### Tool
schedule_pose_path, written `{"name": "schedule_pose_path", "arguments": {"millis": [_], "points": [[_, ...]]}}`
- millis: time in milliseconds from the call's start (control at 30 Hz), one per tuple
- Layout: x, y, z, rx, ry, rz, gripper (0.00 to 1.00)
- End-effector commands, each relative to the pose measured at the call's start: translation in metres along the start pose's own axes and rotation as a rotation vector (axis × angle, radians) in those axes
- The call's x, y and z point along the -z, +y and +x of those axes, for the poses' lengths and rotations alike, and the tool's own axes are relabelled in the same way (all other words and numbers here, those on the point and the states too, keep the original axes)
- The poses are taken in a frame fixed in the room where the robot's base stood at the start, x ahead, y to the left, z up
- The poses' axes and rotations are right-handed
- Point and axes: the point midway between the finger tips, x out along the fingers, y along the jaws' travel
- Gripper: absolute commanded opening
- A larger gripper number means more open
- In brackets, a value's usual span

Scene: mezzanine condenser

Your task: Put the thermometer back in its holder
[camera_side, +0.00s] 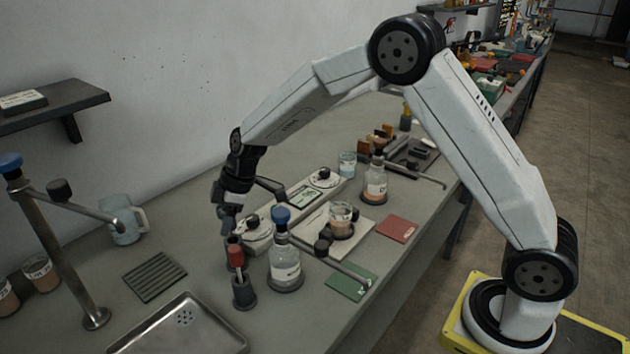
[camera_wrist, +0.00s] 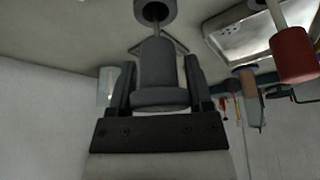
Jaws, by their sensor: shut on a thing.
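In the wrist view my gripper (camera_wrist: 160,85) is shut on a grey, stepped cylindrical piece (camera_wrist: 157,62), which looks like the thermometer's head. A thin rod runs from it toward a dark round collar with a hole (camera_wrist: 144,12), which may be the holder. I cannot tell whether the tip is inside. In the side view my gripper (camera_side: 231,218) is low over the bench, and the held piece is hard to make out. A red-handled tool (camera_side: 236,256) stands by a dark cup-like stand (camera_side: 243,292). The red handle also shows in the wrist view (camera_wrist: 293,55).
A flask with a blue stopper (camera_side: 285,262) stands close to the right of the dark stand. A metal sink tray (camera_side: 180,328) and black ribbed mat (camera_side: 153,277) lie to the left. A metal post with a side arm (camera_side: 62,250) rises further left. Green (camera_side: 351,282) and red (camera_side: 397,229) pads lie right.

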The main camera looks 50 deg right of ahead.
Motion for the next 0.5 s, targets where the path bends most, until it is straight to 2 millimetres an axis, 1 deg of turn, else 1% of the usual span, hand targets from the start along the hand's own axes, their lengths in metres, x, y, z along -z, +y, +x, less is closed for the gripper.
{"name": "schedule_pose_path", "arguments": {"millis": [300, 500], "points": [[-0.008, 0.0, 0.02, 0.0, 0.0, 0.0, 0.01], [-0.011, 0.0, 0.027, 0.0, 0.0, 0.0, 0.01]]}}
